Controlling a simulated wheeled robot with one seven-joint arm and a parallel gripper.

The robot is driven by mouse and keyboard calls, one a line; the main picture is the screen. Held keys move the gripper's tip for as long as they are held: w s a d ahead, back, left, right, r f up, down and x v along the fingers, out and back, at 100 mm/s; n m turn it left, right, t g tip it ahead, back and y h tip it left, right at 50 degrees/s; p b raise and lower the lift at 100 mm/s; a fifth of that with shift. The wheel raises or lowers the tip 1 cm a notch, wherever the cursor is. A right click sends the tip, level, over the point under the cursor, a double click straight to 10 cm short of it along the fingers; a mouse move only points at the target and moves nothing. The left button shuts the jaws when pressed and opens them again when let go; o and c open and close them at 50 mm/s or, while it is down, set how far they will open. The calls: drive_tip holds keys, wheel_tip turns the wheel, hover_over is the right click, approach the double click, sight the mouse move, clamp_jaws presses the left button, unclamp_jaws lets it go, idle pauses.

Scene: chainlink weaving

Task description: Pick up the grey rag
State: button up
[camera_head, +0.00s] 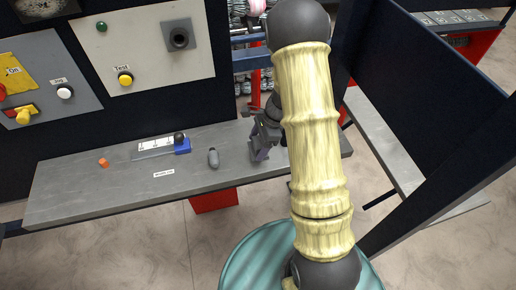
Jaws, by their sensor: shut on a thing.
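My gripper (262,136) is over the right part of the grey bench, beside my yellow arm link, which hides part of it. It is shut on a small dull grey piece that I take for the grey rag (259,152). The rag hangs just below the fingers, at or close above the bench top. Its outline is small and partly hidden, so I cannot tell whether it touches the bench.
The bench (110,195) also holds a grey bottle-like object (213,158), a blue block with a dark knob (182,145), and an orange piece (103,162). Control panels (140,45) stand behind. A teal round surface (250,262) is in front. A dark panel (430,75) rises right.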

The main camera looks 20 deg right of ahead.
sight(258, 142)
wheel_tip(258, 142, up, 7)
drive_tip(key=shift+f, duration=0.1)
idle(0.5)
drive_tip(key=shift+o, duration=1.4)
drive_tip(key=shift+c, duration=0.9)
drive_tip(key=shift+w, duration=0.1)
